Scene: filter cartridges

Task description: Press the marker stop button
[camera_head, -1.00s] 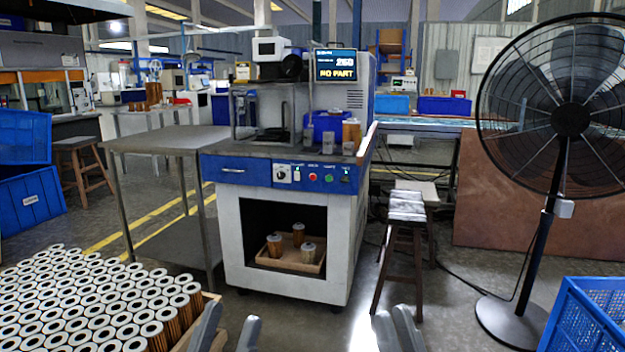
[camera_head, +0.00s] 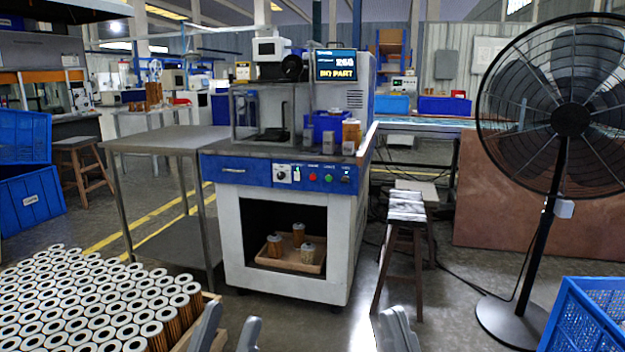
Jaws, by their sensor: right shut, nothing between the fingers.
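The marking machine (camera_head: 230,215) stands ahead of me with a blue control panel (camera_head: 262,172). The panel carries a red button (camera_head: 313,177), a green button (camera_head: 329,178), a dark control at its right end and a white dial (camera_head: 282,173) to the left. The red button is likely the stop button; the labels are too small to read. The screen (camera_head: 336,66) on top reads "NO PART". My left gripper (camera_head: 232,318) is open and empty at the bottom edge. My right gripper (camera_head: 394,318) is shut and empty, low in front of the machine, well away from the panel.
A crate of filter cartridges (camera_head: 75,305) is at the lower left. A metal table (camera_head: 165,139) adjoins the machine's left side. A stool (camera_head: 406,208) stands to the right, with a large fan (camera_head: 570,118) and a blue crate (camera_head: 590,318) further right.

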